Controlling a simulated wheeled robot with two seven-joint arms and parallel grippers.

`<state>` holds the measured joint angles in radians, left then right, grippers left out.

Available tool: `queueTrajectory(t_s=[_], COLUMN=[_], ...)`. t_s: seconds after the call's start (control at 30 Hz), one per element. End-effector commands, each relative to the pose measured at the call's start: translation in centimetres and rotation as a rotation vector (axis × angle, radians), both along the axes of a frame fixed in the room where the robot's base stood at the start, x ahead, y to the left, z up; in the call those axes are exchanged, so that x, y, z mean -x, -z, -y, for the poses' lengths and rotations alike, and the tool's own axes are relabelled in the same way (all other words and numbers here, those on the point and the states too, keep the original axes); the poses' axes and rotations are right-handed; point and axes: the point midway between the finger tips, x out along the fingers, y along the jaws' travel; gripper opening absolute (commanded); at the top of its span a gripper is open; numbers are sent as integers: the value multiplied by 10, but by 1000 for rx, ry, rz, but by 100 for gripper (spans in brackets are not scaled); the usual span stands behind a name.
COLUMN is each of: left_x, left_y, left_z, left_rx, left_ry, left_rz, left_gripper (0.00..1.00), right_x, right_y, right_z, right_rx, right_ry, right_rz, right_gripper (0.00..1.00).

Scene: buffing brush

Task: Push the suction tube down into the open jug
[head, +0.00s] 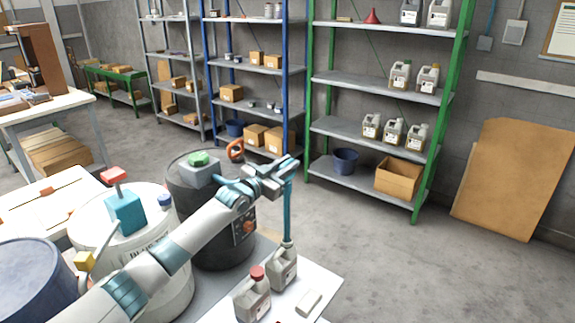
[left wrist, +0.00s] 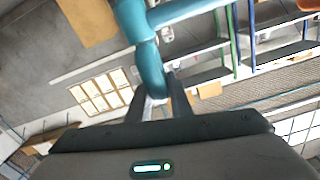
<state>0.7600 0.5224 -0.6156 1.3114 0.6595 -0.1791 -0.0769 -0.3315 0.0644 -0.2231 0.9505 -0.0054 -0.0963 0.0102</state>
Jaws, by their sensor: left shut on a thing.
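My left gripper (head: 285,172) is shut on the teal suction tube (head: 288,212), near the tube's top bend. In the left wrist view the teal tube (left wrist: 150,50) runs between the two fingers (left wrist: 160,102). The tube hangs nearly upright over the grey open jug (head: 283,268). Its lower end meets the jug's mouth; I cannot tell how far inside it is. The jug stands upright on a white surface, next to a similar jug with a red cap (head: 252,297). My right gripper is not in view.
A black drum (head: 222,245) with a green-topped grey block (head: 200,168) stands behind my arm. A white drum (head: 105,225) and a blue drum (head: 35,280) stand left. A pale block (head: 309,303) lies right of the jugs. Shelves (head: 380,85) line the back; the floor (head: 420,270) at right is clear.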

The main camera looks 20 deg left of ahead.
Motion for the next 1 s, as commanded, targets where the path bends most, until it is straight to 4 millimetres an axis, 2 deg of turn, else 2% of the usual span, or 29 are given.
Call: queueTrajectory(t_s=[0.03,0.1,0.57,0.77,1.0], left_x=[1,1,5,21,56], left_y=[8,8,5,5,6], left_z=[-1,-1,-2,-8,-21], left_rx=[-5,-4,0,0,-2], left_ry=[-1,-1,0,0,0], left_rz=[-11,-11,-6,-6,-6], left_gripper=[24,36,36,36,36], right_x=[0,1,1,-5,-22], right_y=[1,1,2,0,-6], right_z=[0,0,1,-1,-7], right_rx=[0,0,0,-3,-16], right_ry=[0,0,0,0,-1], right_rz=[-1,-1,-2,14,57], right_gripper=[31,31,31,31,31])
